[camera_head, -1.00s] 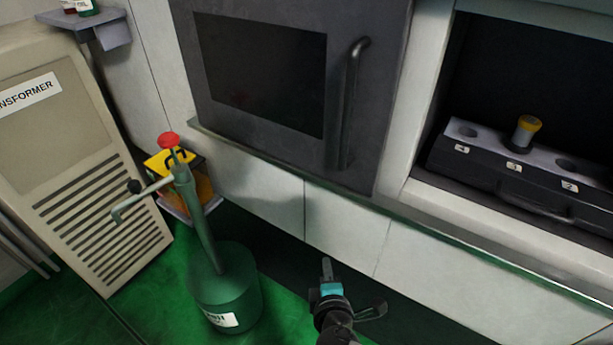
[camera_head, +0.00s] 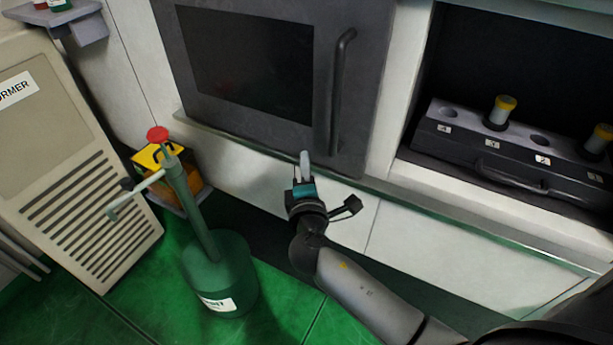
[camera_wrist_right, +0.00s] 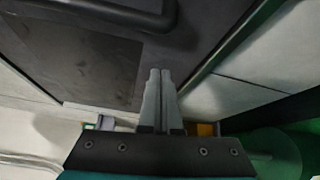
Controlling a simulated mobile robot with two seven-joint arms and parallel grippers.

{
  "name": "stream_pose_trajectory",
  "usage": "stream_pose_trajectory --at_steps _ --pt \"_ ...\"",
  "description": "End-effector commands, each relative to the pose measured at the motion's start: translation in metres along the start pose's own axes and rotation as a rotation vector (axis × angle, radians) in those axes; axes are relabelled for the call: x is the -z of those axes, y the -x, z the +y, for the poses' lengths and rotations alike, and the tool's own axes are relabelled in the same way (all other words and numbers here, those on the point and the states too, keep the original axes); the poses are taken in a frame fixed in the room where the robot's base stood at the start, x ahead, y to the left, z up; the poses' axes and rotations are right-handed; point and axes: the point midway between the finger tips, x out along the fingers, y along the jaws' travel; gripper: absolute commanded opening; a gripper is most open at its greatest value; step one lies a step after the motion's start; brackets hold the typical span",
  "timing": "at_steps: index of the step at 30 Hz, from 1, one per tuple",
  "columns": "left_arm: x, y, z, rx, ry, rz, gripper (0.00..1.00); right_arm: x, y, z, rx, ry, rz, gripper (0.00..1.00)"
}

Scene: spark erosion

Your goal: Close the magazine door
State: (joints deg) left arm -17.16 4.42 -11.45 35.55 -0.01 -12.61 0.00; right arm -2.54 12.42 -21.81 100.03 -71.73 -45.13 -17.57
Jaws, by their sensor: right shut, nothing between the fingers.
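A dark grey door (camera_head: 352,120) with a black window (camera_head: 245,65) and a vertical bar handle (camera_head: 341,92) stands left of an open compartment (camera_head: 480,55). I cannot tell whether it is the magazine door. The compartment shows a dark rack (camera_head: 470,153) with numbered slots and yellow-topped holders (camera_head: 501,110). My right gripper (camera_head: 305,157) is shut and empty, its tips pointing up near the door's lower edge, below and left of the handle. In the right wrist view the closed fingers (camera_wrist_right: 160,75) point toward the door, with the handle bar (camera_wrist_right: 115,12) ahead. My left gripper is out of view.
A green pump canister (camera_head: 222,275) with a red knob stands on the green floor at left, beside a yellow box (camera_head: 180,178) and a beige transformer cabinet (camera_head: 75,190). A metal ledge (camera_head: 400,192) runs below the door and compartment.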

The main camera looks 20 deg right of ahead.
Motion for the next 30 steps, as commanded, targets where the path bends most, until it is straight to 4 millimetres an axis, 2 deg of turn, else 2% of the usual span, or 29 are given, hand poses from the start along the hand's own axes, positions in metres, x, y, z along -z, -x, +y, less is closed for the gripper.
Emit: stream_pose_trajectory --at_steps 2,6,10,24,30 --pt "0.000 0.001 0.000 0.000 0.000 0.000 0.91 0.000 -0.014 0.001 -0.001 0.001 0.000 0.00" --pt "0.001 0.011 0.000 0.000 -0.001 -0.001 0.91 -0.022 -0.004 0.001 0.002 0.003 0.002 0.00" --pt "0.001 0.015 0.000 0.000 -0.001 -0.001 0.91 -0.033 0.000 0.000 0.002 0.001 0.001 0.00" --pt "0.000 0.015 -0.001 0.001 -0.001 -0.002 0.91 -0.038 0.002 -0.001 0.002 0.000 0.001 0.00" --pt "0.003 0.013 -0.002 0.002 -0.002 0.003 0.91 -0.046 -0.006 -0.002 0.001 0.000 0.001 0.00"
